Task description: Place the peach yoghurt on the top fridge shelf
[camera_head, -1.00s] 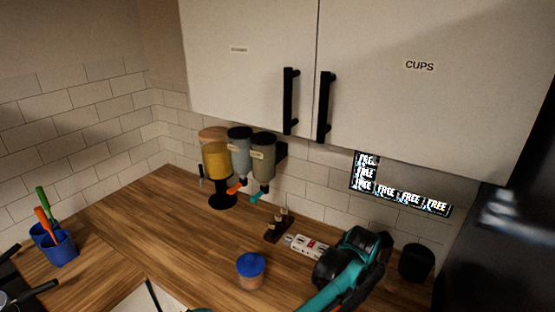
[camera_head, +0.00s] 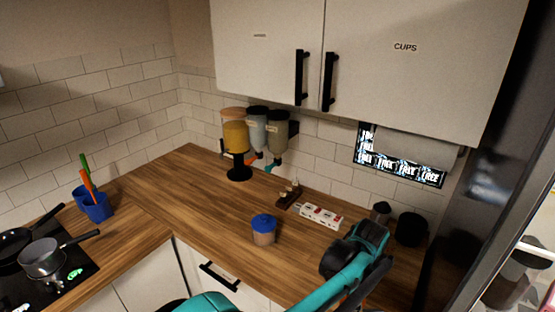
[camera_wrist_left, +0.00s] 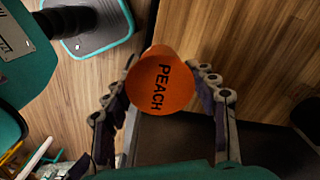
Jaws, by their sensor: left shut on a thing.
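The peach yoghurt (camera_wrist_left: 160,82) shows in the left wrist view as an orange round top marked PEACH. My left gripper (camera_wrist_left: 163,100) is shut on it, with a finger on each side. The yoghurt and that gripper's fingers do not show clearly in the head view. A teal and black link of my arm rises from the lower middle of the head view. At the lower right edge of the head view is a tall dark unit (camera_head: 484,150) with a pale, lit part beside it, perhaps the fridge. I cannot make out its top shelf. My right gripper is not in view.
A blue-lidded jar (camera_head: 264,230) stands on the wooden counter (camera_head: 200,210). Dispensers (camera_head: 236,140), a power strip (camera_head: 320,215) and a dark round item (camera_head: 411,229) stand toward the back. Pans (camera_head: 42,258) sit on the hob at left. A cupboard marked CUPS (camera_head: 420,70) hangs above.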

